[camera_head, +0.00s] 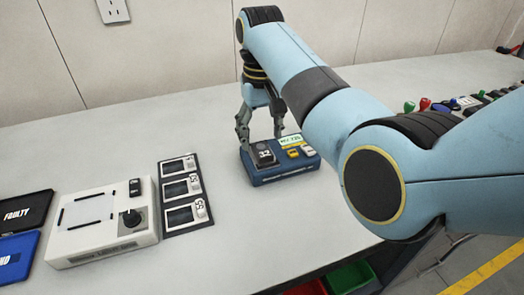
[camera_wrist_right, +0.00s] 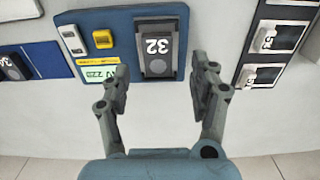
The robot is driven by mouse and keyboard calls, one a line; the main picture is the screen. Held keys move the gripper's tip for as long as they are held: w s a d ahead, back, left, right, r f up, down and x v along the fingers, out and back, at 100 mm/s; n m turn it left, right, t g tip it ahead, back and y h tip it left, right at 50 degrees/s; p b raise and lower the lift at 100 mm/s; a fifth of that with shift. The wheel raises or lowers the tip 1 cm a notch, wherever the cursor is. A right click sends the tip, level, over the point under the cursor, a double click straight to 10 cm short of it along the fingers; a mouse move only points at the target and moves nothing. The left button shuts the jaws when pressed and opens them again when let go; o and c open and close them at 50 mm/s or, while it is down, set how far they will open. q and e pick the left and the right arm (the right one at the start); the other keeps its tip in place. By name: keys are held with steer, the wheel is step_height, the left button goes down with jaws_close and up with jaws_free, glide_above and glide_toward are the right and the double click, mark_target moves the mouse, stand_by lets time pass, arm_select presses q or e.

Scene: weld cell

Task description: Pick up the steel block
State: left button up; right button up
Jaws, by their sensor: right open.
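A dark block marked 32 (camera_head: 264,155) sits at the left end of a blue tray (camera_head: 284,174). I take it for the steel block; it also shows in the wrist view (camera_wrist_right: 157,50), with a grey lower part. My right gripper (camera_head: 260,137) is over that end of the tray, pointing down. In the wrist view the right gripper (camera_wrist_right: 162,75) has its fingers spread, one on each side of the block, with clear gaps and nothing held. My left gripper is not in view.
The tray also holds a yellow part (camera_head: 292,152), a white part (camera_head: 308,150) and a label. Left of it are a black panel with displays (camera_head: 183,188) and a white device with a knob (camera_head: 100,225). Several tools (camera_head: 460,103) lie back right. The rear left table is clear.

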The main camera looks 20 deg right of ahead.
mark_target(262, 149)
step_height(262, 149, down, 4)
steer(key=shift+d+r, duration=0.1)
steer(key=shift+d, duration=0.05)
jaws_close()
stand_by(0.4)
